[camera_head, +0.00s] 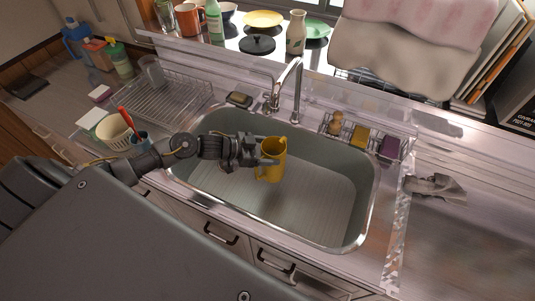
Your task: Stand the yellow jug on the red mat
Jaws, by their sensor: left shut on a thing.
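The yellow jug (272,161) shows in the middle of the head view, upright, over the left half of the sink basin. My left gripper (261,153) comes in from the left and is shut on the jug at its left side. I cannot tell whether the jug touches the basin floor or hangs above it. I cannot make out a red mat in this view. My right gripper is not in view.
The grey sink (325,205) has a tall faucet (296,90) at its back edge. A wire dish rack (170,98) stands left of it. A caddy with sponges (360,137) sits at the back right. The right counter (470,235) is mostly clear, apart from a crumpled grey cloth (437,187).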

